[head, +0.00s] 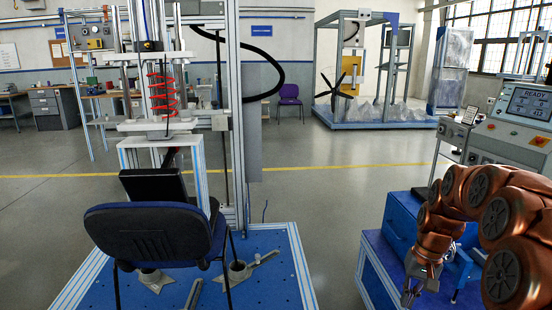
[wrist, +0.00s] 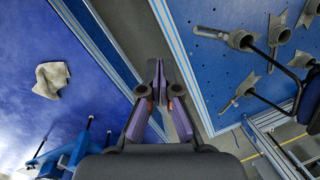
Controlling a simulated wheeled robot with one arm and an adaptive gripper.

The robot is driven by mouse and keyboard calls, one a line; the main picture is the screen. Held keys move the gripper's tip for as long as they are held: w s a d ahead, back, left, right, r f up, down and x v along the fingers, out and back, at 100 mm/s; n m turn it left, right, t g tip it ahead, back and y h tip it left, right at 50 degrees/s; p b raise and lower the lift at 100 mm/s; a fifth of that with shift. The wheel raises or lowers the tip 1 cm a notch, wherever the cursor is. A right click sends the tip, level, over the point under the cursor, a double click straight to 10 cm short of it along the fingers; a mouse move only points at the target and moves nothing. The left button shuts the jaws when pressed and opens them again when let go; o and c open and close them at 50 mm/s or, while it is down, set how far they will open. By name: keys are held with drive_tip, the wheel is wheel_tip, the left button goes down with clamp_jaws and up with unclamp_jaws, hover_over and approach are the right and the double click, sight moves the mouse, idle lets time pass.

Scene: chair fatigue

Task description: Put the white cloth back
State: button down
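The white cloth (wrist: 51,79) lies crumpled on a blue bench top (wrist: 75,110) at the left of the wrist view. I cannot make it out in the head view. My gripper (wrist: 158,78) points down over the gap between the blue bench and a blue perforated base plate. Its fingertips meet, with nothing between them. In the head view my gripper (head: 411,292) hangs at the lower right, in front of the blue bench (head: 372,262). The cloth is to the left of my gripper in the wrist view, apart from it.
A blue clamp-like fixture (wrist: 75,147) stands on the bench near the cloth. The base plate (wrist: 205,72) carries several grey metal feet. A blue chair (head: 150,235) stands in the test rig at left. A console (head: 515,125) reading READY stands at right. The middle floor is clear.

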drive_tip(key=s+a+r+n+g, duration=0.15)
drive_tip(key=s+a+r, duration=0.25)
drive_tip(key=s+a, duration=0.85)
drive_tip(key=s+a+f+n+h, duration=0.1)
drive_tip(key=s+n+h, duration=0.1)
drive_tip(key=s, duration=1.8)
drive_tip(key=s+p+v, duration=0.2)
drive_tip(key=p+v, duration=1.5)
drive_tip(key=v, duration=0.1)
drive_tip(key=shift+s+a+r, duration=0.2)
drive_tip(key=shift+s+r, duration=0.1)
drive_tip(key=shift+t, duration=0.25)
